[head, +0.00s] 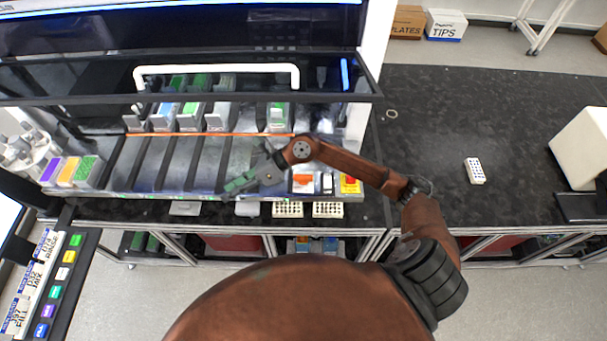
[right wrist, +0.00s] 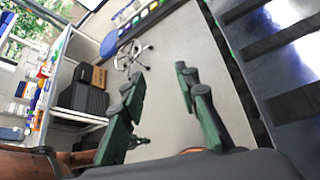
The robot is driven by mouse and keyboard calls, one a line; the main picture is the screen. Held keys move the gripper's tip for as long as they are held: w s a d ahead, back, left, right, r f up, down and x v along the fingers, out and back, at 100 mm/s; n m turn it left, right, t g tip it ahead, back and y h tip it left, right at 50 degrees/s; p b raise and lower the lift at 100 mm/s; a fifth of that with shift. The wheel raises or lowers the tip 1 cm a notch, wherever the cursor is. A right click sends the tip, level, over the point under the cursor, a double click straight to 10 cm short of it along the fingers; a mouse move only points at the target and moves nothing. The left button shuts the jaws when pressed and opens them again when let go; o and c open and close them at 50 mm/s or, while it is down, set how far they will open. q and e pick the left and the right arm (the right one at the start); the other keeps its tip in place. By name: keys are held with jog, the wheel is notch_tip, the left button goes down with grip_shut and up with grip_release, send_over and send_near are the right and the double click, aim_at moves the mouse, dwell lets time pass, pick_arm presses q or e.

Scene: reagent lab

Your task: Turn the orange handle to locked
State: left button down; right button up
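An orange handle (head: 302,178) shows at the front right of the machine's deck, just left of a white part and a red button on a yellow plate. It is small, and its lock position cannot be read. My right gripper (head: 238,182) is over the front of the deck, left of the orange handle and apart from it. In the right wrist view its green fingers (right wrist: 160,80) are spread, with nothing between them. The handle does not show in that view. My left gripper is not in view.
The red button on its yellow plate (head: 349,184) sits right of the handle. A raised clear hood (head: 70,82) hangs over the deck. Several racks stand at the deck's back. The dark bench (head: 430,140) at right is mostly clear.

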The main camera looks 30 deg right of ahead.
jog(key=w+d+f+n+g+h, duration=0.1)
jog(key=d+f+h, duration=0.2)
jog(key=d, duration=0.3)
jog(key=d+f+n+g+h, duration=0.1)
jog(key=d+f+h, duration=0.25)
jog(key=d, duration=0.25)
jog(key=g+h, duration=0.1)
jog(key=h, duration=0.4)
send_over(303, 176)
jog(key=shift+a+f, duration=0.1)
jog(key=shift+d+f, duration=0.2)
jog(key=shift+f, duration=0.05)
notch_tip(303, 176, down, 6)
jog(key=shift+a+p, duration=0.1)
jog(key=shift+p, duration=1.15)
jog(key=shift+f, duration=0.55)
grip_shut()
